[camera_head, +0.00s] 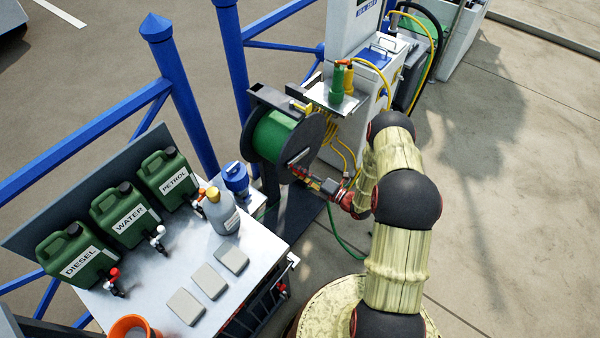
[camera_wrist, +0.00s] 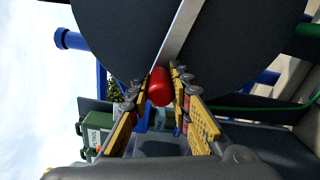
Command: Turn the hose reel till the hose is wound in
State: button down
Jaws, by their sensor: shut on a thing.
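The hose reel (camera_head: 277,136) is mounted at the blue railing in the head view, with a green drum and dark side discs. One disc (camera_wrist: 150,35) fills the top of the wrist view, with a pale crank arm (camera_wrist: 182,32) across it. A red crank handle (camera_wrist: 159,88) sits at the arm's end. My gripper (camera_head: 306,174) is at the reel's near side, shut on the red handle; its yellow-padded fingers (camera_wrist: 158,95) are on both sides of it. The green hose (camera_head: 340,240) trails down to the ground below the reel; its end is hidden behind my arm.
A metal table (camera_head: 160,270) at lower left bears green jerrycans (camera_head: 122,213), a grey bottle (camera_head: 221,211), grey blocks (camera_head: 208,281) and an orange cup (camera_head: 130,327). A blue railing (camera_head: 180,100) stands behind. A white service cabinet (camera_head: 360,112) with yellow hoses is beside the reel. Open paving (camera_head: 510,200) lies right.

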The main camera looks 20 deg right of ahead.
aim_at(293, 144)
jog(key=r+m, duration=0.1)
jog(key=r+m+p, duration=0.1)
jog(key=d+r, duration=0.1)
jog(key=shift+w+m+p, duration=0.3)
jog(key=shift+m+p, duration=0.1)
jog(key=w+d+r+m+p, duration=0.2)
jog(key=d+r+m, duration=0.2)
jog(key=m, duration=0.1)
jog(key=shift+w+d+r+m+p, duration=0.15)
jog(key=shift+w+d+m+p, duration=0.05)
jog(key=shift+m+p, duration=0.2)
jog(key=c, duration=1.6)
grip_release()
